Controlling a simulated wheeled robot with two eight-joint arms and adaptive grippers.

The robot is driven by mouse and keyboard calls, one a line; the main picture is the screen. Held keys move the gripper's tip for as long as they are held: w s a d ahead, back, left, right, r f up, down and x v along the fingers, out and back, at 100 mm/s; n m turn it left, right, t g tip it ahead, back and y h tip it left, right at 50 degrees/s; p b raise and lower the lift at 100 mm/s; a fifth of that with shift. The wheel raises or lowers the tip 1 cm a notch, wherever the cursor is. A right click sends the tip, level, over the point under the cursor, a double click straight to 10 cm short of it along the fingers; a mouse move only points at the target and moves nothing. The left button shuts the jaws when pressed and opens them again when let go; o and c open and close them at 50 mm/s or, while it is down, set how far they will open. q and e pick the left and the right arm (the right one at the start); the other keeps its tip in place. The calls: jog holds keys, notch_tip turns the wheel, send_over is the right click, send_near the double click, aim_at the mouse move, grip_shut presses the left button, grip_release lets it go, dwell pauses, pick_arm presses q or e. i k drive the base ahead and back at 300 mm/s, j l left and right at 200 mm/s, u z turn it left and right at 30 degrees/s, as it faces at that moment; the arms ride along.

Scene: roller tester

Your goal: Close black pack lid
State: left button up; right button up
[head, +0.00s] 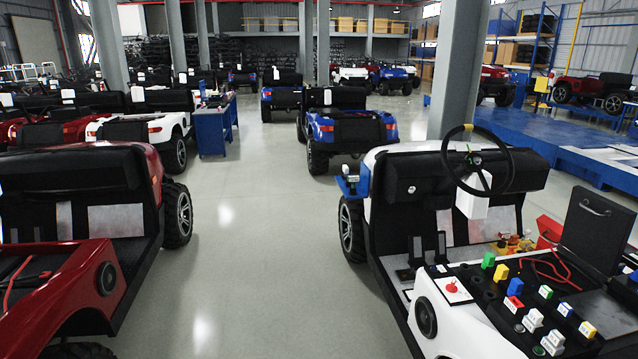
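A black lid (598,232) with a grey handle stands raised and tilted at the right side, above the near white car. It appears to belong to the black pack, whose open area shows red wires (548,268) in front of the lid. The lid's hinge and part of the pack are hard to make out. Neither of my grippers is in the head view.
A steering wheel (478,170) rises to the left. A red car (80,235) stands at far left. Clear grey floor (255,260) lies between the cars.

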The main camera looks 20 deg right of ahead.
aim_at(597, 229)
jog(key=i+z, duration=0.25)
jog(key=i, duration=0.5)
jog(key=i+j+z, duration=0.2)
jog(key=i, duration=0.5)
jog(key=i+z, duration=0.25)
jog(key=z, duration=0.15)
jog(key=i+z, duration=0.4)
jog(key=i+j+z, duration=0.15)
jog(key=z, duration=0.3)
jog(key=i+j+z, duration=0.2)
jog(key=z, duration=0.2)
